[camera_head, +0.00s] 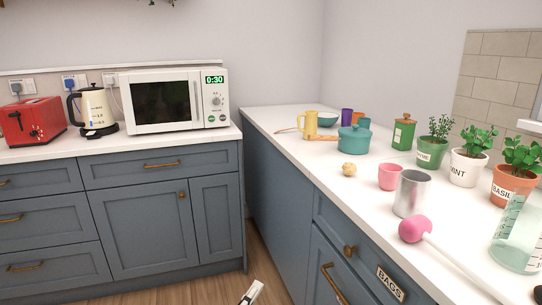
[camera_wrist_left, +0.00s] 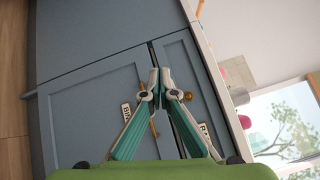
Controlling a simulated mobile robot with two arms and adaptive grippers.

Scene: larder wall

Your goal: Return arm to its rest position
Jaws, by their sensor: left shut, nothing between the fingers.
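My left gripper (camera_head: 251,292) shows at the bottom edge of the head view, low over the floor in front of the blue-grey cabinets; only its tip is visible there. In the left wrist view my left gripper (camera_wrist_left: 160,77) has its green and white fingers brought together at the tips, with nothing between them. Behind the fingers are cabinet fronts (camera_wrist_left: 95,62) with labels and a brass knob. My right gripper is not in view.
The right counter (camera_head: 325,174) holds a pink mug (camera_head: 391,176), a metal cup (camera_head: 411,194), a teal pot (camera_head: 354,139), a pink-headed tool (camera_head: 415,229) and potted herbs. Brass handles (camera_head: 333,283) stick out from the cabinets. The wooden floor (camera_head: 225,283) between the cabinets looks clear.

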